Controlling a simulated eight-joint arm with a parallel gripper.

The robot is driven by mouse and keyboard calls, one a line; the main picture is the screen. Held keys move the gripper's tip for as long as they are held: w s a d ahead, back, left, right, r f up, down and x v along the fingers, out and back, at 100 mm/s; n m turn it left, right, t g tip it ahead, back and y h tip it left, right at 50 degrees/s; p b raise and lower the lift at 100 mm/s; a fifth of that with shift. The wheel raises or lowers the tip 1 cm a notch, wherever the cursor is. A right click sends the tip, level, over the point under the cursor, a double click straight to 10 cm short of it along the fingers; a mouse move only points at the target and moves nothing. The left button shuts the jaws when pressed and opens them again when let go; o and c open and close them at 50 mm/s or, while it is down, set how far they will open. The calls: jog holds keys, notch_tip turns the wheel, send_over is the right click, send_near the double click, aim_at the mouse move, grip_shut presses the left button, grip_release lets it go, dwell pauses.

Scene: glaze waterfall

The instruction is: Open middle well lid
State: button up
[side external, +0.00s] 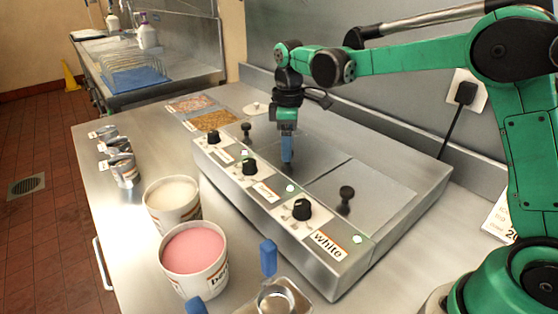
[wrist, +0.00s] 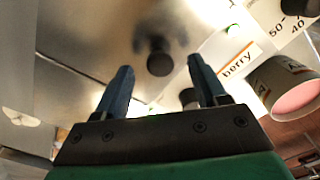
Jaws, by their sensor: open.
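The steel warmer unit (side external: 330,262) stands on the counter with several lidded wells in a row. The middle well lid (side external: 312,150) is a flat steel plate lying closed; its knob is hidden behind my gripper in the side view. My gripper (side external: 287,158) points down over this lid with its blue fingers. In the wrist view my gripper (wrist: 160,70) is open and empty. A black lid knob (wrist: 158,58) shows in the gap between the fingertips. I cannot tell whether the fingers touch the lid.
The near lid's knob (side external: 346,200) and far lid's knob (side external: 246,131) stand up on either side. Black dials (side external: 302,209) line the unit's front. A pink bucket (side external: 194,252) and a cream bucket (side external: 172,200) stand in front. A blue-handled tool (side external: 268,257) stands near the unit.

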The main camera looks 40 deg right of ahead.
jog(key=shift+f, duration=0.55)
grip_shut()
dwell(1.0)
